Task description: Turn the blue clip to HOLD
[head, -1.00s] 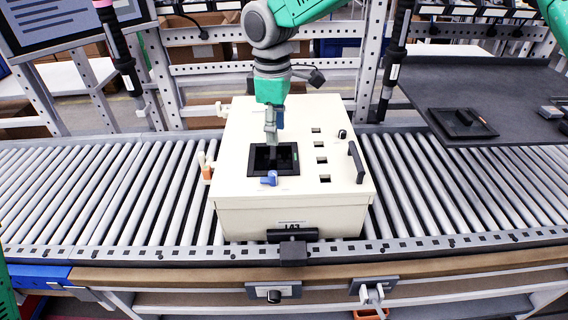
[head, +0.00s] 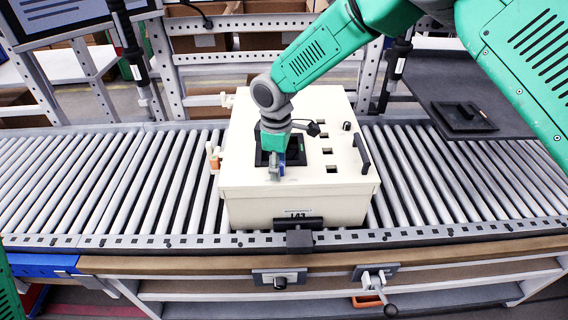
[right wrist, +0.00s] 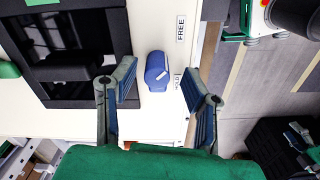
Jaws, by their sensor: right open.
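The blue clip (right wrist: 157,70) is on the cream top of the box (head: 240,181), beside the black-framed dark window (right wrist: 84,60). In the right wrist view it lies between the fingers of my right gripper (right wrist: 160,82), which is open. A gap shows on both sides, and I see no contact. A FREE label (right wrist: 181,28) and a HOLD label (right wrist: 177,81) are beside the clip. I cannot tell which label the clip points to. In the head view my right gripper (head: 276,170) is low over the box's front and largely covers the clip. My left gripper is out of view.
The box stands on a roller conveyor (head: 90,190). A black handle (head: 361,151), a small knob (head: 346,126) and square holes are on its right side. An orange-tipped part (head: 214,158) is at its left. A dark side table (head: 445,85) stands back right.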

